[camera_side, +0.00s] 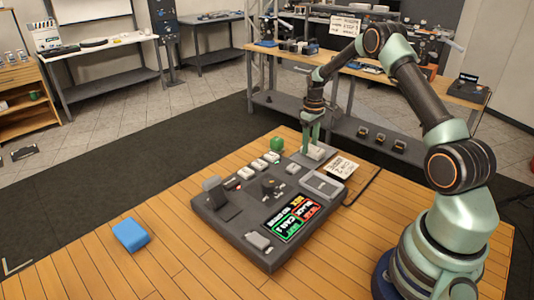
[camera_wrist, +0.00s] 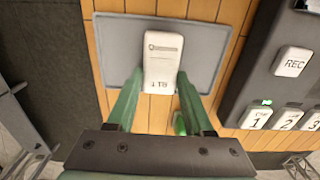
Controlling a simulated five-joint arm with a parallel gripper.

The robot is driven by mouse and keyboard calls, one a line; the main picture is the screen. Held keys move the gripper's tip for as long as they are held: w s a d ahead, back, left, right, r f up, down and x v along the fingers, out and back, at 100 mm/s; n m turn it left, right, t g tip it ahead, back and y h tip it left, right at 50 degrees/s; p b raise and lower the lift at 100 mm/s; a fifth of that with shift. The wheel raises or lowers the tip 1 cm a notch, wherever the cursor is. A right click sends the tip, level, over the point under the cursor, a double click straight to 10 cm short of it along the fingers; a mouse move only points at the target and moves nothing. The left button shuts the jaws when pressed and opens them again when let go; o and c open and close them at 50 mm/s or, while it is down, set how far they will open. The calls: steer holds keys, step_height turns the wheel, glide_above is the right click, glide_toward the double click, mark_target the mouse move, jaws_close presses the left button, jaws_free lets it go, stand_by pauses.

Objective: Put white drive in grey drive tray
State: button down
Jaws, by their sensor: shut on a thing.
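My gripper (camera_wrist: 160,80) is shut on the white drive, with one green fingertip on each side of it. The white drive (camera_wrist: 162,60) shows a "1TB" label and a dark slot in the wrist view. It lies over the flat grey drive tray (camera_wrist: 115,55), whose rim shows around it, with wood beyond. In the side view my gripper (camera_side: 311,138) points down, and the white drive (camera_side: 316,152) is low between its fingers at the tray. I cannot tell whether the drive touches the tray floor.
A dark console (camera_side: 235,235) with a lit screen, buttons and a "REC" key (camera_wrist: 292,62) stands beside the tray. A green object (camera_side: 276,143) stands near it. A blue block (camera_side: 130,234) lies on the open wooden table at left. A white card (camera_side: 341,166) is near the tray.

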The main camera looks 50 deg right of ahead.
steer(key=shift+f, duration=0.1)
steer(key=shift+c, duration=1.4)
jaws_free()
